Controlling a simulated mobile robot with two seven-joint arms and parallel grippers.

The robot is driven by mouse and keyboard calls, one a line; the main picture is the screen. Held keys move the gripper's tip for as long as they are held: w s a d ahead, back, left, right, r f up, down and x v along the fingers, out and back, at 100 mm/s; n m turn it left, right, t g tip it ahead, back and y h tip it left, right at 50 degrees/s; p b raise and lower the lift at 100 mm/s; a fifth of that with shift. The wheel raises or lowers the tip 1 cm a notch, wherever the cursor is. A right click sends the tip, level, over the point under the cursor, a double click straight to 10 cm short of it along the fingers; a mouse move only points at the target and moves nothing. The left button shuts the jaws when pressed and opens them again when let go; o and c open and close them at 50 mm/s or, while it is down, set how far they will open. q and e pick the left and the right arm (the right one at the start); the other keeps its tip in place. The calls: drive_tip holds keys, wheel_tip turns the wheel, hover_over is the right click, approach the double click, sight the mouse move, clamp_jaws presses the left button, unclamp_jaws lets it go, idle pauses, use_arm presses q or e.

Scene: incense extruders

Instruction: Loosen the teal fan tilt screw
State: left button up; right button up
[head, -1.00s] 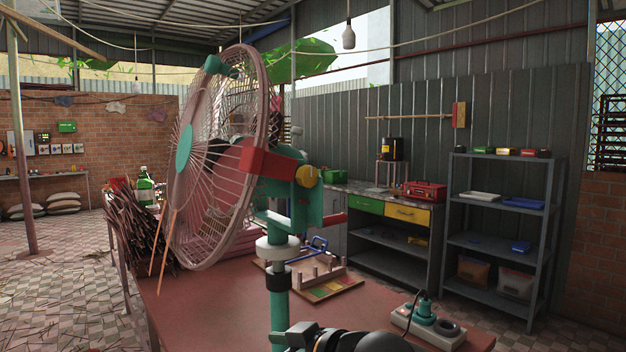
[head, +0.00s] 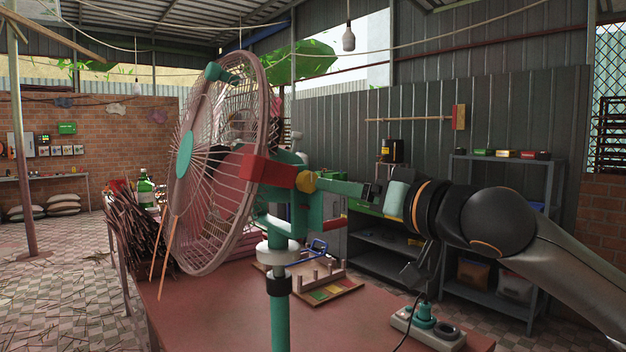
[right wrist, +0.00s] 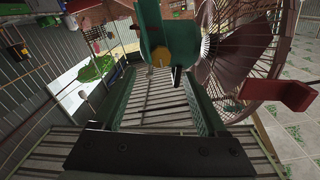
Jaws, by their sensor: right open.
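The fan (head: 215,165) stands on the table, with a pinkish wire cage, a teal hub and a teal bracket (head: 300,212) on a post. The tilt screw is a yellow knob (head: 306,181) on the bracket's side, beside a red block (head: 268,171). My right gripper (head: 322,186) comes in from the right, its green fingers level and pointing at the knob. In the right wrist view the open fingers (right wrist: 158,76) have the yellow knob (right wrist: 160,57) in line with the gap at their tips. I cannot tell whether they touch it. My left gripper is out of view.
A grey shelf (head: 500,160) and a workbench (head: 365,235) stand behind. The fan cage is close left of the knob.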

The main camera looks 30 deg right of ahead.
sight(311, 183)
drive_tip(key=w, duration=0.3)
drive_tip(key=w+p, duration=0.1)
drive_tip(key=w, duration=0.4)
drive_tip(key=shift+w+a+p, duration=0.25)
drive_tip(key=shift+w+p, duration=0.05)
drive_tip(key=shift+p, duration=0.1)
clamp_jaws()
